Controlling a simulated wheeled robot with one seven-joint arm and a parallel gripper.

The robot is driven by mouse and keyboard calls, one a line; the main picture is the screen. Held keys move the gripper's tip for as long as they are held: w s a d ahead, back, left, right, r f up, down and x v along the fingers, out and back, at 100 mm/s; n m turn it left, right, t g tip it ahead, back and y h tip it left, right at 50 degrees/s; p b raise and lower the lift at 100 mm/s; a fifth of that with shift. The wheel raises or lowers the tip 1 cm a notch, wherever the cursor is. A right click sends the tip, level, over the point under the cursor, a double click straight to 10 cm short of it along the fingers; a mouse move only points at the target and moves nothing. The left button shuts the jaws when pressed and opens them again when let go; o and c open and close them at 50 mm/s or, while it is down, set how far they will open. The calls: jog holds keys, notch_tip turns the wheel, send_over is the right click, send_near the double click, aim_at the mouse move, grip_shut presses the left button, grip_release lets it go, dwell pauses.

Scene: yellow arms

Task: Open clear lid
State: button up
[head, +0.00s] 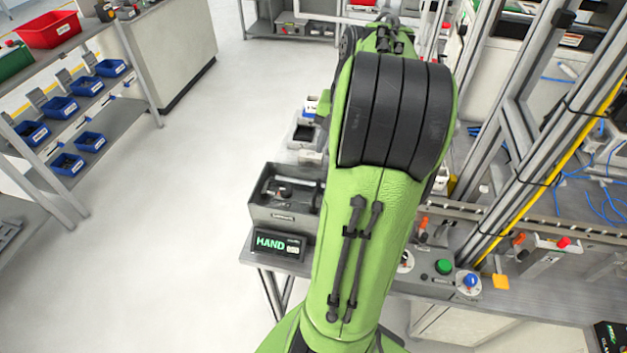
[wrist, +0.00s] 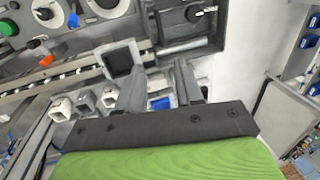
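I cannot make out a clear lid in either view; in the head view my green arm covers the middle of the bench. In the wrist view my gripper (wrist: 160,82) has its two grey fingers apart, with nothing held between them. A dark square opening with a pale rim (wrist: 118,60) lies close to the left finger; I cannot tell whether they touch. A small blue item (wrist: 160,103) shows in the gap between the fingers. My gripper is hidden in the head view.
A grey bin (head: 264,212) stands on the bench left of my arm, behind a black HAND sign (head: 280,244). Green (head: 444,267) and blue (head: 470,280) buttons sit on the right. Metal posts (head: 540,150) rise at right. A shelf with blue bins (head: 60,107) stands left, beyond clear floor.

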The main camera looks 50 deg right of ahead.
aim_at(318, 183)
jog(key=f, duration=0.3)
jog(key=w+f+b, duration=0.1)
jog(key=f, duration=0.3)
jog(key=w+a+f+b, duration=0.1)
jog(key=f, duration=0.2)
jog(key=shift+w+f, duration=0.2)
jog(key=shift+f, duration=0.2)
grip_shut()
dwell(0.6)
